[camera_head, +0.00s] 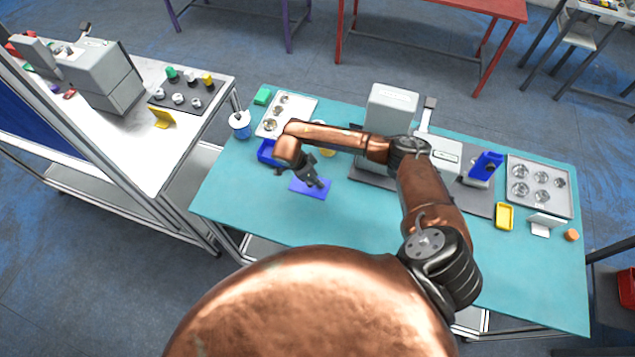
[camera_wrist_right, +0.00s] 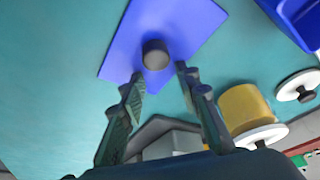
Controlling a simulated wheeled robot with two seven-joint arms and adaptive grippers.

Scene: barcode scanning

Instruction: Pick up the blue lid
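The blue lid (camera_head: 306,191) is a flat blue rectangle lying on the teal table, left of the table's middle. In the right wrist view the lid (camera_wrist_right: 190,25) has a dark round knob (camera_wrist_right: 155,55) on top. My right gripper (camera_head: 314,183) is over the lid, pointing down. In the right wrist view this gripper (camera_wrist_right: 160,73) is open, its two fingertips apart with the knob showing just beyond the gap. It holds nothing. Whether the fingers touch the lid cannot be told. My left gripper is not in view.
A blue container (camera_head: 267,151) stands left of and behind the lid. A yellow cylinder (camera_wrist_right: 245,108) with a white base lies near the right finger. A grey machine (camera_head: 391,108) stands behind my arm. The table (camera_head: 260,215) in front of the lid is clear.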

